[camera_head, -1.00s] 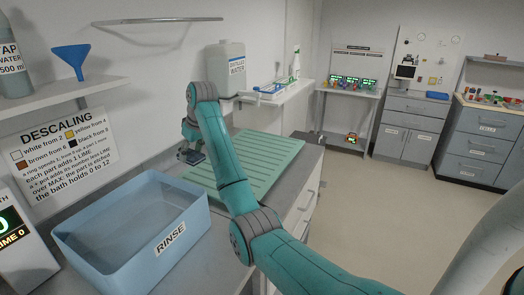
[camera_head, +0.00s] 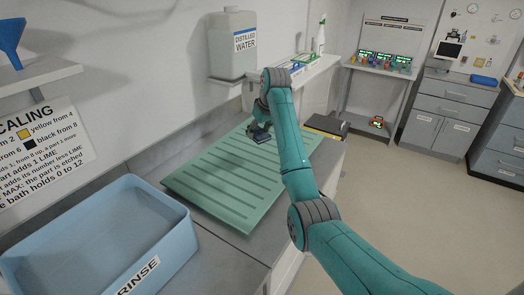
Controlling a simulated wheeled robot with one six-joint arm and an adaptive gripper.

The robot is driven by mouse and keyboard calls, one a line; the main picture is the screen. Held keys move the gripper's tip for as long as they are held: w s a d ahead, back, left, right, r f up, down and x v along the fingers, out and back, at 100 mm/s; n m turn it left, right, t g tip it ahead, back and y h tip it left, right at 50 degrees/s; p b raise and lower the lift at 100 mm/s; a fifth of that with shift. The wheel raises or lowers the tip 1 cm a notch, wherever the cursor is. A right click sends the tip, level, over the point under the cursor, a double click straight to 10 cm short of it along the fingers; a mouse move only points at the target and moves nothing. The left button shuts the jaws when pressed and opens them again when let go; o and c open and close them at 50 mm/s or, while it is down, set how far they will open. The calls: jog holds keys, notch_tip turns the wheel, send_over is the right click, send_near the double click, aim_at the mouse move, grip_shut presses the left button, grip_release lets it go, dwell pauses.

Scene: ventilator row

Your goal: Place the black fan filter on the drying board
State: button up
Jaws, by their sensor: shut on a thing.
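The drying board is the green ridged board (camera_head: 195,186) on the counter, right of the rinse tub. My gripper (camera_head: 260,137) is over the far part of the board, pointing down, and is shut on a small dark piece, the black fan filter (camera_head: 261,139). The filter is small in the picture and partly hidden by the gripper. I cannot tell whether it touches the board or hangs just above it.
The blue rinse tub (camera_head: 150,262) stands at the near left. A distilled water canister (camera_head: 228,47) stands on a wall shelf behind the board. A dark, yellow-edged item (camera_head: 325,125) lies past the board's far end. Most of the board is bare.

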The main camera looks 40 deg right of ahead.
aim_at(264, 137)
notch_tip(264, 137, down, 5)
jog(key=shift+s+f, duration=0.1)
jog(key=shift+f, duration=1.95)
jog(key=shift+f, duration=0.2)
jog(key=o, duration=0.9)
jog(key=shift+o, duration=0.2)
jog(key=shift+r, duration=0.1)
jog(key=v, duration=1.2)
jog(key=shift+r, duration=0.15)
